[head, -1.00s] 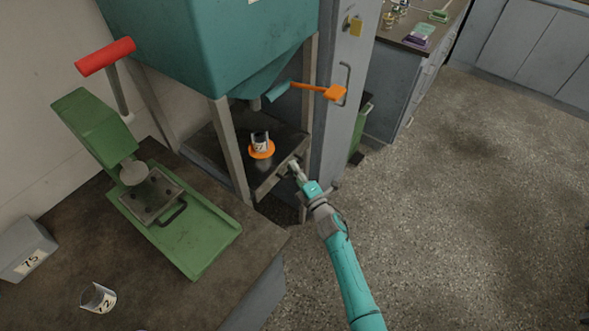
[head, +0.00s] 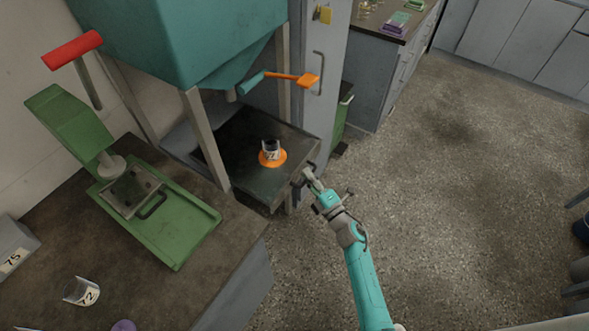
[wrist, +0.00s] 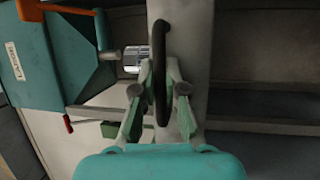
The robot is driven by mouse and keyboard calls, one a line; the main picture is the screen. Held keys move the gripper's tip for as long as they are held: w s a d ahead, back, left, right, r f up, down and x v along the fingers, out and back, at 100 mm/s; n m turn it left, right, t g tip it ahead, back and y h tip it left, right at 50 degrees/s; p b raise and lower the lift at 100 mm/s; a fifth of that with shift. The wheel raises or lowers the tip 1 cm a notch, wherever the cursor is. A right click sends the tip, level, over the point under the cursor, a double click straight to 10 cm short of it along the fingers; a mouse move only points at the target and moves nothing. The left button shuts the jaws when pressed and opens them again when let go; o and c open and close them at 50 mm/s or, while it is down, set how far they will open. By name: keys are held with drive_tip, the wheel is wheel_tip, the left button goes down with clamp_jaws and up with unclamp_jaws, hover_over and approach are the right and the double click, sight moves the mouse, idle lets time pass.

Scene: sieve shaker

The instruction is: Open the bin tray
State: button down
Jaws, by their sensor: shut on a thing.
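The bin tray (head: 235,150) is a dark, flat tray under the teal hopper (head: 185,35), and it sticks out forward past the hopper's legs. A cup labelled 72 (head: 270,149) stands on an orange disc (head: 273,158) on the tray. My gripper (head: 308,175) is at the tray's front edge in the head view. In the wrist view my gripper (wrist: 160,88) is shut on the dark bar handle (wrist: 160,60) of the tray, with a finger on each side. The tray's pale front (wrist: 190,40) shows behind the handle.
An orange-ended lever (head: 307,79) juts from the hopper. A grey cabinet (head: 325,55) stands beside it.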

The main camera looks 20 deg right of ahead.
drive_tip(key=shift+s+d, duration=0.6)
drive_tip(key=shift+s, duration=0.2)
drive_tip(key=shift+s+d, duration=0.6)
drive_tip(key=shift+s, duration=0.2)
drive_tip(key=c, duration=1.2)
unclamp_jaws()
drive_tip(key=v, duration=1.2)
drive_tip(key=shift+f, duration=0.1)
drive_tip(key=s+a+r+m+g+h, duration=0.1)
drive_tip(key=s+a+r+m, duration=0.2)
drive_tip(key=s, duration=0.7)
drive_tip(key=s+a+r+m+g+h, duration=0.2)
drive_tip(key=s+a+r+m, duration=0.2)
drive_tip(key=s+r+m, duration=0.3)
drive_tip(key=s+a+r+m+g+h, duration=0.1)
drive_tip(key=s+a+r+m, duration=0.2)
drive_tip(key=s+m, duration=0.6)
drive_tip(key=s+r, duration=0.2)
drive_tip(key=s, duration=0.3)
drive_tip(key=shift+s+a+r+m+g, duration=0.2)
drive_tip(key=shift+s+r+m+g, duration=0.1)
drive_tip(key=shift+s+r+m, duration=0.1)
